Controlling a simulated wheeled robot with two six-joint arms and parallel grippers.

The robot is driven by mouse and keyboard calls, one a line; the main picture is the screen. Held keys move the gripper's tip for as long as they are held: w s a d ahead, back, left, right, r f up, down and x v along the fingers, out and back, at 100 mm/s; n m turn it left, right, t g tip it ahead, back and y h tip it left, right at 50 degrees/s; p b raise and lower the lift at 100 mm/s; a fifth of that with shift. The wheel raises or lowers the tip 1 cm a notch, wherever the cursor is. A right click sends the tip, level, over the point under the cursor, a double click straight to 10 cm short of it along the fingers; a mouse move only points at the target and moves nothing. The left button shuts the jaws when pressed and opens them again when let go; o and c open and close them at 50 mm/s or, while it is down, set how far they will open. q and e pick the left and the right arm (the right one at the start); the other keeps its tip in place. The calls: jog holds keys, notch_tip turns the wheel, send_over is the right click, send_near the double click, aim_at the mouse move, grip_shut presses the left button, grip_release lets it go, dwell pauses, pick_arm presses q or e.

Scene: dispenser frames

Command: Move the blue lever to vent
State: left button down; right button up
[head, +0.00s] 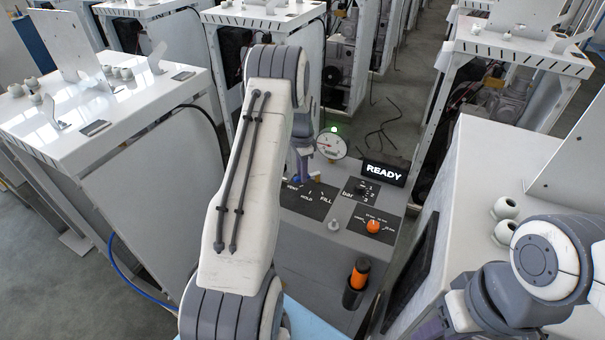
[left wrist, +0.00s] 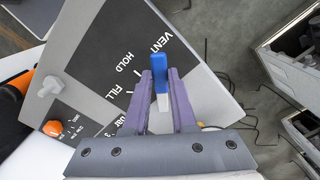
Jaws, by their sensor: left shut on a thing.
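The blue lever (left wrist: 160,76) stands between the purple fingers of my left gripper (left wrist: 160,90) in the left wrist view. The fingers are shut on it, and its blue end shows just beyond them. The lever lies near the VENT label (left wrist: 160,42), with HOLD and FILL further to the left; its exact setting is hard to tell. In the head view my left gripper (head: 302,160) is above the dial's black plate (head: 312,203), and my arm hides most of the lever and part of VENT. Only a purple part of my right gripper (head: 430,326) shows at the bottom.
On the grey panel are a gauge (head: 331,144) with a green light, a READY display (head: 384,173), a bar selector, an orange knob (head: 373,226) and an orange-topped handle (head: 359,272). White cabinets (head: 110,90) stand close on both sides.

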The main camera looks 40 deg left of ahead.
pick_arm(q)
jog(key=shift+w+r, duration=0.1)
jog(key=c, duration=0.7)
grip_release()
notch_tip(320, 180, up, 10)
jog(key=shift+r+b, duration=0.2)
jog(key=shift+b, duration=0.9)
